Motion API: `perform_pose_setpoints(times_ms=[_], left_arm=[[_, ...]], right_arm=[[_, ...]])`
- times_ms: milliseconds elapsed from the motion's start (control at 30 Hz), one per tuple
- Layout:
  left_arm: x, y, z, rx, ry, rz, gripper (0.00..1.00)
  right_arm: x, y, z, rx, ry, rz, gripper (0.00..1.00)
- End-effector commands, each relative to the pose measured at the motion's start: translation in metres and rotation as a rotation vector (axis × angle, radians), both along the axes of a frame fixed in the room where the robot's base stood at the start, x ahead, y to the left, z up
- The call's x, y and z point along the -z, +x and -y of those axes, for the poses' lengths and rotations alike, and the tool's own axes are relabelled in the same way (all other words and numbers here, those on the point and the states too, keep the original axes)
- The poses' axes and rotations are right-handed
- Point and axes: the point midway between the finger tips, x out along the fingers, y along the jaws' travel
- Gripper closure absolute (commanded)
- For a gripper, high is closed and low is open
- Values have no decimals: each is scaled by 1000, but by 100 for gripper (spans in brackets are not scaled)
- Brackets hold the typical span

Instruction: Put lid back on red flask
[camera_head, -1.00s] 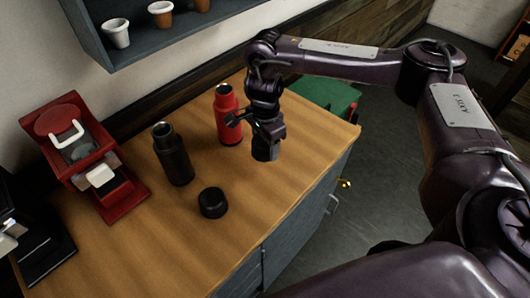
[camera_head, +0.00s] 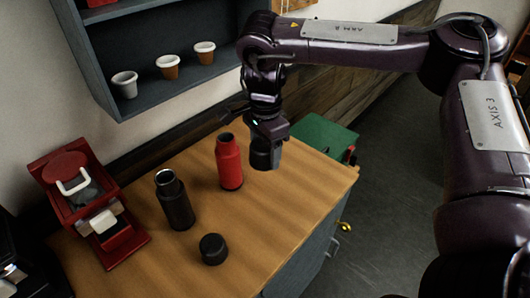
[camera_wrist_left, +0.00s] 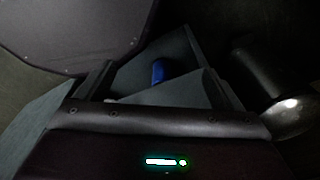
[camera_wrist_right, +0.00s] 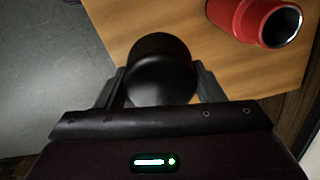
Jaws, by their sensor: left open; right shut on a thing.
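The red flask (camera_head: 229,165) stands upright and open on the wooden counter. In the right wrist view the red flask (camera_wrist_right: 250,18) shows its open dark mouth at top right. My right gripper (camera_head: 266,143) is shut on a black lid (camera_head: 265,158), held above the counter just right of the flask and apart from it. The black lid (camera_wrist_right: 162,70) also sits between the fingers in the right wrist view. My left gripper (camera_wrist_left: 160,88) is open and shows only in the left wrist view, with nothing visible gripped.
An open black flask (camera_head: 175,203) stands left of the red one. A second black lid (camera_head: 213,249) lies on the counter (camera_head: 265,215) in front. A red brewer (camera_head: 85,205) stands at left. A shelf with cups (camera_head: 168,67) hangs behind. A green box (camera_head: 322,135) is at right.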

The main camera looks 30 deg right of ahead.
Motion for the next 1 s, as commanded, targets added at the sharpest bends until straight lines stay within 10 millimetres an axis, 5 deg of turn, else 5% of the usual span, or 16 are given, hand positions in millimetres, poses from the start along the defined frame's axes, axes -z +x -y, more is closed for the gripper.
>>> perform_pose_setpoints(times_ms=[367,733,1000], left_arm=[[4,0,0,0,0,0,12],[33,0,0,-1,0,0,12],[32,0,0,-1,0,0,12]], right_arm=[[5,-3,-7,-46,-5,10,61],[58,-70,-57,-523,-8,10,61],[62,-80,-60,-562,0,0,61]])
